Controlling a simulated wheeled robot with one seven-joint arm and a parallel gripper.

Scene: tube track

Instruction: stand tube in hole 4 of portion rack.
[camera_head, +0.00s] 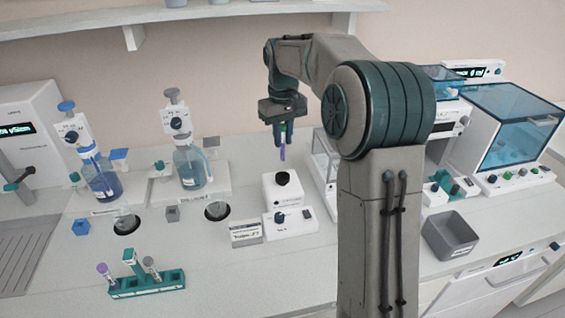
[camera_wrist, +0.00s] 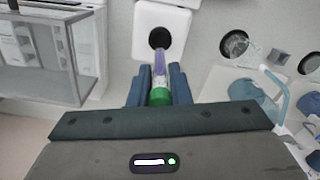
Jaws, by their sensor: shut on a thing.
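My gripper (camera_head: 283,133) is shut on a tube (camera_head: 282,153). It holds the tube in the air above the white device with a black cup (camera_head: 288,195). In the wrist view, my gripper (camera_wrist: 157,88) has its fingers on both sides of the tube (camera_wrist: 159,66), which shows a green part near the fingers and a purple lower part. The tube's end appears over or close to the black cup (camera_wrist: 160,38); I cannot tell the gap. A green rack (camera_head: 160,284) stands at the front left. It holds a purple-capped tube (camera_head: 103,270) and a grey-capped tube (camera_head: 150,265). Its hole numbers are unreadable.
Two stands with blue bottles (camera_head: 103,182) (camera_head: 190,168) are at the left. A small label sign (camera_head: 245,234) stands beside the white device. A grey bin (camera_head: 450,234) and a blue-lidded machine (camera_head: 515,125) are at the right. The counter between rack and sign is clear.

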